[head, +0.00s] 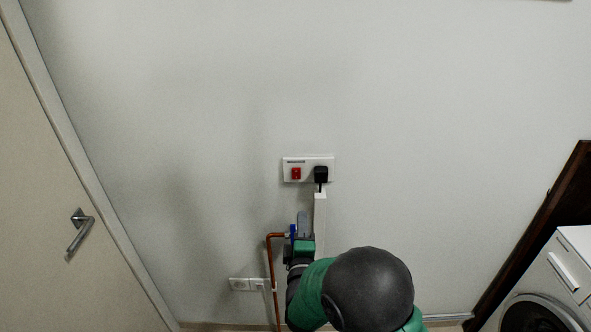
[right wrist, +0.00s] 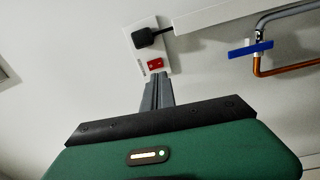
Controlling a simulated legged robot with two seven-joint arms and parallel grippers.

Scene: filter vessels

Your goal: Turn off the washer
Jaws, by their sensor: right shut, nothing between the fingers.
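The washer (head: 535,300) stands at the lower right in the head view, white with a round dark door, cut off by the frame. A white wall plate (head: 308,162) carries a red switch (head: 296,174) and a black plug (head: 321,175). In the right wrist view the red switch (right wrist: 155,64) and black plug (right wrist: 145,37) lie just beyond my right gripper's fingertips. My right gripper (head: 304,218) is shut and empty, below the plate in the head view and apart from the switch as far as I can tell. My left gripper is not in view.
A copper pipe (head: 270,265) with a blue valve handle (head: 293,232) runs beside my right gripper. A white conduit (head: 320,215) drops from the plug. A low socket plate (head: 245,284) is on the wall. A door (head: 60,210) is at left. The wall above is clear.

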